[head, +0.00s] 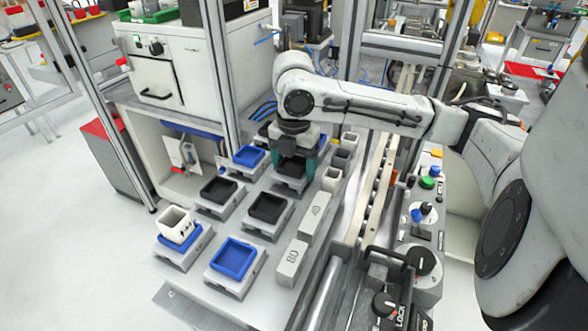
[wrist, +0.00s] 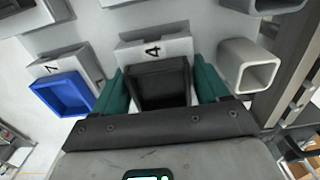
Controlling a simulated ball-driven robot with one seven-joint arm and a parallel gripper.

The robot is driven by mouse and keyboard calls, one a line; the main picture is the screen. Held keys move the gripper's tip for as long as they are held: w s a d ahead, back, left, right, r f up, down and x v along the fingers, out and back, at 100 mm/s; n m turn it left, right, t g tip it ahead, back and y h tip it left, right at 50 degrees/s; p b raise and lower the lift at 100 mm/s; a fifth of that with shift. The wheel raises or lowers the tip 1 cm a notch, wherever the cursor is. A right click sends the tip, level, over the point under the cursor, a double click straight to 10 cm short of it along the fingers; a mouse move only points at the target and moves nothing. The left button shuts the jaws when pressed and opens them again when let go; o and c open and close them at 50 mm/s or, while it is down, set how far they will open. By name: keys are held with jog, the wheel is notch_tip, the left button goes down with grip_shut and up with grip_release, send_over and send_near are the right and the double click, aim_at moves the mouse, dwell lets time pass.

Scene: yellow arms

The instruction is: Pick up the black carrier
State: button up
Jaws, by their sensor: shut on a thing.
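A black carrier (wrist: 163,82) sits between the two teal fingers of my gripper (wrist: 161,88) in the wrist view, with the fingers against its sides. It is in front of the grey block marked 4 (wrist: 153,51). In the head view my gripper (head: 292,164) points down over a stand at the back of the table, and the black carrier (head: 291,168) shows dark between the fingers. Whether it still touches its stand cannot be told. Two other black carriers, one at the left (head: 219,190) and one nearer (head: 267,207), sit on grey stands.
Blue trays stand close by, one left of my gripper (head: 248,156) and one at the front (head: 233,258). A white square cup (head: 176,224) stands in another blue tray. A light square cup (head: 331,179) is just right of my gripper. A conveyor rail (head: 376,180) runs along the right.

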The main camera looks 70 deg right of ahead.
jog(key=s+a+r+b, duration=0.6)
jog(key=s+r+b, duration=0.3)
jog(key=s+r, duration=0.3)
jog(key=shift+s, duration=0.35)
dwell(0.4)
